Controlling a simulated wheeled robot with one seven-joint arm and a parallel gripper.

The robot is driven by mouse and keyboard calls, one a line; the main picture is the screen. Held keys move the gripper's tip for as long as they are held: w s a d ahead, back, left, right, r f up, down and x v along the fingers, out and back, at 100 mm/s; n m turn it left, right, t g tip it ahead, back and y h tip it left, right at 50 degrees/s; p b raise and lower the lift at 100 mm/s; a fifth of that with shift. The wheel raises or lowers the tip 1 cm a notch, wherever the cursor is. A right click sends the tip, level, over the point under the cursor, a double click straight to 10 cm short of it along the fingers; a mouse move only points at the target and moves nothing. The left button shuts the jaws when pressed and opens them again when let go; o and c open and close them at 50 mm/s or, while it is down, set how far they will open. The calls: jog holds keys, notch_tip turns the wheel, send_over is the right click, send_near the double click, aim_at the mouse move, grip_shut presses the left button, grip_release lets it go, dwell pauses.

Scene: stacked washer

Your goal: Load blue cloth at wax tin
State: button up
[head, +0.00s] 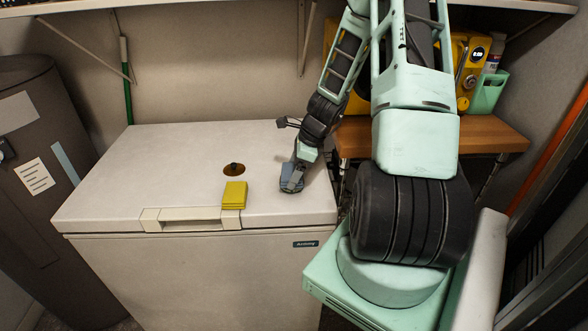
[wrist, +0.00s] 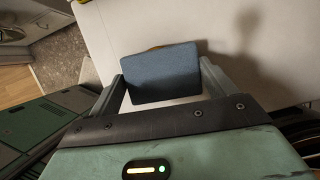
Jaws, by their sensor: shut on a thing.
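The blue cloth (head: 287,184) is a small folded pad at the right part of the white chest lid. In the wrist view the blue cloth (wrist: 160,72) fills the space between the two fingers. My gripper (head: 292,181) points down and is shut on it; it also shows in the wrist view (wrist: 163,84). I cannot tell whether the cloth touches the lid. A round amber-brown tin (head: 234,170) with a dark lump on top lies left of my gripper and looks like the wax tin. A folded yellow cloth (head: 234,195) lies just in front of it.
The white chest lid (head: 110,180) is bare on its left side, with a handle (head: 182,219) at its front edge. A wooden shelf (head: 490,135) with yellow machines and a mint cup (head: 488,92) stands right. A dark grey cylinder (head: 45,170) stands left.

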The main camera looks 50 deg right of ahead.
jog(key=shift+r+p, duration=2.95)
jog(key=shift+r, duration=0.55)
